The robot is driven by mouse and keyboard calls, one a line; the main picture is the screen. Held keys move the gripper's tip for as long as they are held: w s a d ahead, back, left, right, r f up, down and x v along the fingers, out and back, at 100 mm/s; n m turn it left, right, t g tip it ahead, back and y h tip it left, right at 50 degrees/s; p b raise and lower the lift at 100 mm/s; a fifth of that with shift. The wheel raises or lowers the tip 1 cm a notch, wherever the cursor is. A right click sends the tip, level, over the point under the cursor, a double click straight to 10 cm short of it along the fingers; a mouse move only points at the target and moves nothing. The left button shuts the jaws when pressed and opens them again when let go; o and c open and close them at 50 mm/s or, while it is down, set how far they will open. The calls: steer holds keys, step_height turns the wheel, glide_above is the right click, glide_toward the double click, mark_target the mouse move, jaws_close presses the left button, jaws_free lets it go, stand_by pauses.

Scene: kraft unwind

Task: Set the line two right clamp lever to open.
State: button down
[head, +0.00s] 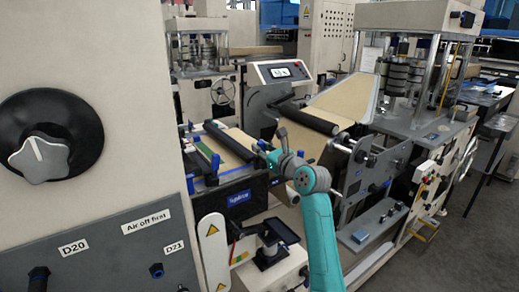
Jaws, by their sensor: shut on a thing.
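My teal arm reaches up from the bottom of the head view. My gripper (264,150) is small and dark at its end, at the right side of the splice table (238,182). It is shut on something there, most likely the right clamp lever. The arm's wrist and the small scale hide the lever, so its angle cannot be read. Brown kraft web (233,145) lies on the table beside the gripper. A green strip (207,153) and a dark bar run along the table's left part.
A black roller (308,118) and sloping kraft web (343,98) stand just behind my wrist. A display console (281,72) is further back. A small black stand (270,243) is below the table. Open floor lies at right.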

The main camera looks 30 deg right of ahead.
steer(key=c, duration=1)
jaws_free()
steer(key=shift+d, duration=0.1)
steer(key=shift+c, duration=0.2)
steer(key=s+d, duration=0.1)
steer(key=s, duration=1.1)
steer(key=shift+d, duration=0.15)
